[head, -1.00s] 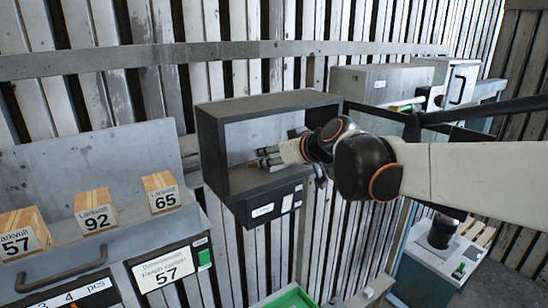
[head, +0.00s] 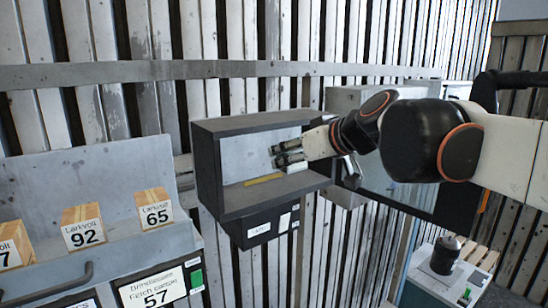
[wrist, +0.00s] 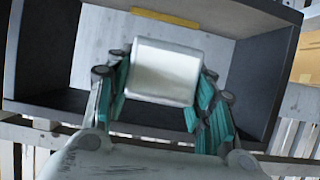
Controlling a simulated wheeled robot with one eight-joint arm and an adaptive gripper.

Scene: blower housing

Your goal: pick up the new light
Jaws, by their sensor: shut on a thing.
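In the wrist view a pale, silvery block-shaped thing with rounded edges, which looks like the light (wrist: 165,72), sits between the two teal-padded fingers of my gripper (wrist: 162,95). My gripper is shut on it. In the head view my gripper (head: 288,156) is at the open front of a dark-edged wall box (head: 208,175), above its floor.
A yellow strip (head: 263,179) lies in the box; its dark side walls stand close around my gripper. A grey cabinet (head: 365,97) stands right of the box.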

